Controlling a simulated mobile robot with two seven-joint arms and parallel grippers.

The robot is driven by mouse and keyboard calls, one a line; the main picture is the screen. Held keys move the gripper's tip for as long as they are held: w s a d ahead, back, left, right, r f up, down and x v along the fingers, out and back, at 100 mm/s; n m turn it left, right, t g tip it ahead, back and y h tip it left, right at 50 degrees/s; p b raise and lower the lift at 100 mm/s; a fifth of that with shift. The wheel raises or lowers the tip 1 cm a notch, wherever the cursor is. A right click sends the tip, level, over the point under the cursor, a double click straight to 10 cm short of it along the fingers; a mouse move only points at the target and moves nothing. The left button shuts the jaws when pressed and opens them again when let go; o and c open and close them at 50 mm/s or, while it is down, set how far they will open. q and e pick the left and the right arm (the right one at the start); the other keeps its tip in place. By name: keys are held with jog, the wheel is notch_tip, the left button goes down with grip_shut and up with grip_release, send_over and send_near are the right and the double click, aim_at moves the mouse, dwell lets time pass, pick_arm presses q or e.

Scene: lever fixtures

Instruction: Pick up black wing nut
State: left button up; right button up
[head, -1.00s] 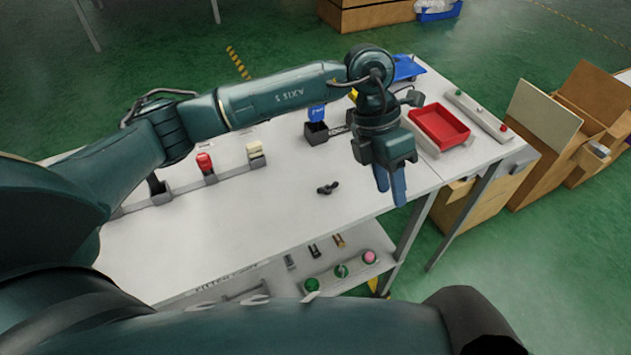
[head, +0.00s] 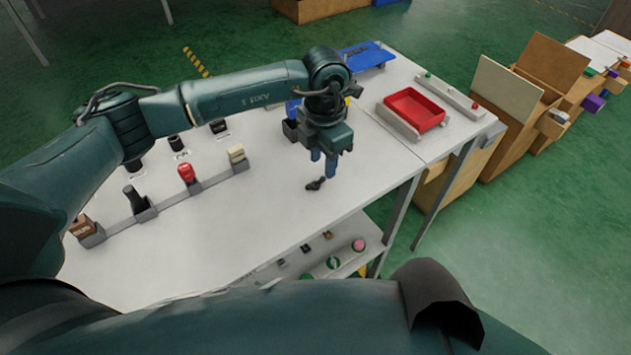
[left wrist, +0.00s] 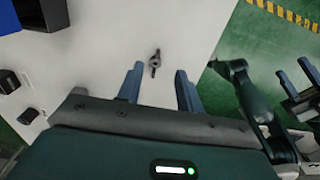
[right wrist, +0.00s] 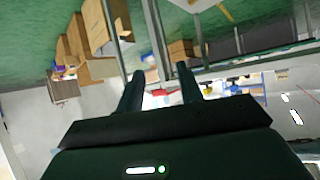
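The black wing nut (head: 316,184) lies on the white table near its front edge. In the left wrist view the wing nut (left wrist: 155,63) lies beyond and between the two fingertips, apart from them. My left gripper (head: 323,168) points down just above and behind the wing nut in the head view. Its fingers (left wrist: 158,82) are spread with nothing between them.
A red tray (head: 414,110) sits on the right part of the table (head: 230,225). A row of lever fixtures, one with a red handle (head: 186,173), stands to the left. A blue object (head: 366,55) lies at the back. The tabletop around the wing nut is clear.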

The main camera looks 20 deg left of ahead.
aim_at(322, 178)
pick_arm(q)
jog(key=shift+w+a+f+p, duration=0.1)
jog(key=shift+f+p, duration=0.2)
jog(key=shift+f, duration=1.05)
jog(key=shift+w+a+f+p, duration=0.1)
jog(key=shift+f+p, duration=0.15)
jog(key=shift+f, duration=1.05)
grip_shut()
